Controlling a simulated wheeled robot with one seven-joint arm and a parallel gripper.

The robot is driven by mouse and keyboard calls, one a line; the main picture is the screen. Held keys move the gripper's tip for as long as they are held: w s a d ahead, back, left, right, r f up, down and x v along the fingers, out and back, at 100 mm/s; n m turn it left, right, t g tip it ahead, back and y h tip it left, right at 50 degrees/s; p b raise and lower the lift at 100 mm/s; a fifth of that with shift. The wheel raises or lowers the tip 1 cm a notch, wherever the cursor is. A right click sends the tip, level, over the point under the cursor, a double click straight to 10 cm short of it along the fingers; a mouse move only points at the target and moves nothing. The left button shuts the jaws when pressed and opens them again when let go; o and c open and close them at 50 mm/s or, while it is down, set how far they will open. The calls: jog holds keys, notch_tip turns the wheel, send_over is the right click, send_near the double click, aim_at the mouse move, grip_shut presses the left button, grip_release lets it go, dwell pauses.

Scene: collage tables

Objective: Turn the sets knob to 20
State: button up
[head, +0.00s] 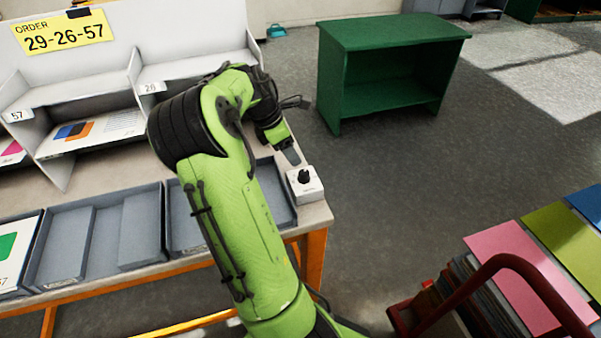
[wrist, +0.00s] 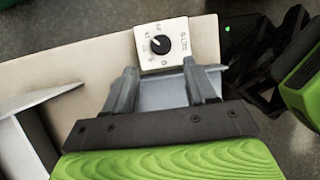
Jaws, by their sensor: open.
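The sets knob is a black dial (wrist: 160,45) on a small white box (wrist: 177,61) marked "SETS" with numbers around the dial. In the wrist view the dial's pale pointer aims up and left, but the number it meets is too small to read surely. In the head view the white box (head: 306,190) sits at the table's right front corner with the black dial (head: 304,177) on top. My gripper (wrist: 163,80) is open and empty, its two fingers apart just short of the box.
Grey trays (head: 90,237) line the table front, one beside the box. White compartments (head: 85,100) stand behind, under a yellow order card (head: 62,34). A green shelf (head: 385,65) and a cart with coloured sheets (head: 515,260) stand apart on the floor.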

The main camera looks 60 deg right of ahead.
aim_at(304, 172)
jog(key=b+x, duration=0.3)
jog(key=x, duration=0.6)
jog(key=shift+f, duration=0.1)
jog(key=c, duration=1)
